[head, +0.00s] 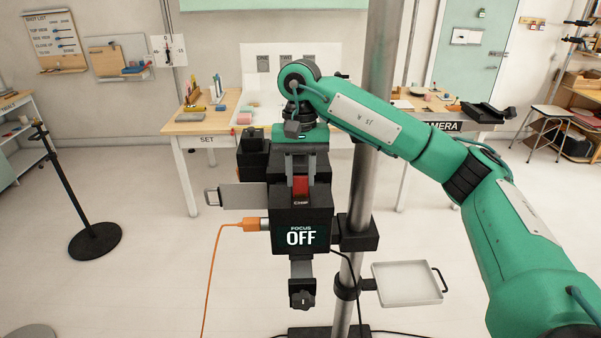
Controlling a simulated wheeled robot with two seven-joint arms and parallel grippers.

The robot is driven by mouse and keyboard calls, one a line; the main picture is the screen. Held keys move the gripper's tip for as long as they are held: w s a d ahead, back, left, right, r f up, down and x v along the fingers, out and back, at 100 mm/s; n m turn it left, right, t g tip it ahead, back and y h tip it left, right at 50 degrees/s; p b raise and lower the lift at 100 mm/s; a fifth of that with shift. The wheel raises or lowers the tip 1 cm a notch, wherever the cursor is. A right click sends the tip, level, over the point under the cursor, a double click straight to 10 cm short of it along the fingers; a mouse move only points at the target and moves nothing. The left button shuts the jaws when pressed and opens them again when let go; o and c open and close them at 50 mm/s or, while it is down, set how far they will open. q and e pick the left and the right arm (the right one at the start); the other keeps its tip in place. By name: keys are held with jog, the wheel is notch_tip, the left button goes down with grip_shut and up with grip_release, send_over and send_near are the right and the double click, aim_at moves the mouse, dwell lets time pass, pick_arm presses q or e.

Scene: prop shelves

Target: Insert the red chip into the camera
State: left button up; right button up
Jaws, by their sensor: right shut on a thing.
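The black camera (284,222) is mounted on a metal pole, with a screen (301,237) reading "FOCUS OFF". My right gripper (300,172) comes down from above and is shut on the red chip (300,188). The chip is upright at the camera's upper near side, just above a small label reading "CHIP". I cannot tell whether the chip is in a slot or only in front of it. The gripper hides the chip's upper part. My left gripper is not in view.
A grey plate with a handle (243,196) sticks out left of the camera. An orange cable (225,232) plugs into its left side. The metal pole (382,120) stands close on the right, with a white tray (405,284) below. Tables stand behind.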

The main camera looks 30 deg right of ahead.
jog(key=shift+f+b, duration=1.05)
jog(key=shift+b, duration=0.1)
dwell(2.1)
jog(key=o, duration=1.6)
jog(key=shift+o, duration=0.2)
jog(key=shift+r, duration=0.2)
jog(key=shift+r+p, duration=0.35)
jog(key=shift+p, duration=0.1)
jog(key=shift+r+p, duration=1.95)
jog(key=shift+r, duration=0.5)
